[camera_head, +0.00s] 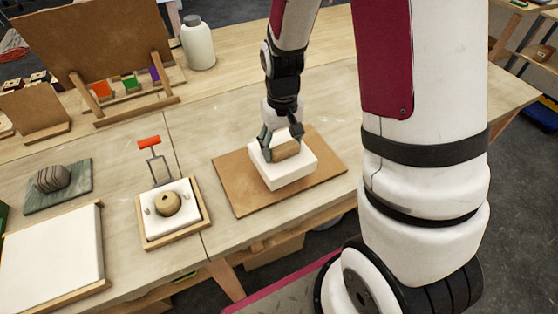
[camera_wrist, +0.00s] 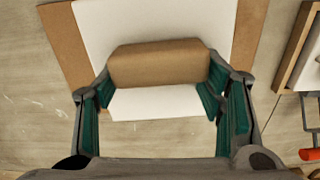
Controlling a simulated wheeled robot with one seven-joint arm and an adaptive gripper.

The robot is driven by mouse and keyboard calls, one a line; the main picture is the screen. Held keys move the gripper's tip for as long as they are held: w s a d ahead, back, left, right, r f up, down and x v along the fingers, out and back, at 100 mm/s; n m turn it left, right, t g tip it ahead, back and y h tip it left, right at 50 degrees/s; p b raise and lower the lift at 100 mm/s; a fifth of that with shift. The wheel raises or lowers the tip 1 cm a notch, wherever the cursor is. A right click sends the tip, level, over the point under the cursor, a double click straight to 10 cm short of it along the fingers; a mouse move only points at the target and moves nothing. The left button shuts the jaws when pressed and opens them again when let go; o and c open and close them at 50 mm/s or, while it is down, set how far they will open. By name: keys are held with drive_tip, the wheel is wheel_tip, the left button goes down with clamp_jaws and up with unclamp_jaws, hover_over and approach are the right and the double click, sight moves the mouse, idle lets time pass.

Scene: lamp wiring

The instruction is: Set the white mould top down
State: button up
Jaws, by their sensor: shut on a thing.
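The white mould top (camera_head: 270,172) is a white block with a tan handle (camera_head: 285,150) on its upper face. It is over the brown board (camera_head: 232,188); I cannot tell whether it touches the board. My gripper (camera_head: 283,147) is shut on the tan handle from above. In the wrist view my gripper (camera_wrist: 160,85) has a green-padded finger at each end of the handle (camera_wrist: 160,63). The white mould top (camera_wrist: 100,28) shows behind the handle, with the brown board (camera_wrist: 60,30) beyond its edges.
A wooden tray (camera_head: 144,228) left of the board holds a white mould half with a round tan piece (camera_head: 167,204). An orange-handled tool (camera_head: 149,142) lies behind it. A white bottle (camera_head: 197,45) stands at the back. The table is clear between tray and board.

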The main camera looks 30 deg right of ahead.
drive_tip(key=s, duration=0.9)
drive_tip(key=shift+w+d+f+p, duration=0.2)
drive_tip(key=shift+w+d+f, duration=0.7)
drive_tip(key=shift+w+d, duration=1)
drive_tip(key=shift+w+d+f+p, duration=0.25)
drive_tip(key=shift+w+d+f, duration=0.9)
drive_tip(key=shift+w, duration=1.3)
drive_tip(key=shift+w+d+f+p, duration=0.2)
drive_tip(key=shift+w+d+f, duration=0.45)
drive_tip(key=shift+w+d, duration=1.35)
drive_tip(key=shift+w+a, duration=0.2)
drive_tip(key=o, duration=1.9)
drive_tip(key=shift+f, duration=0.15)
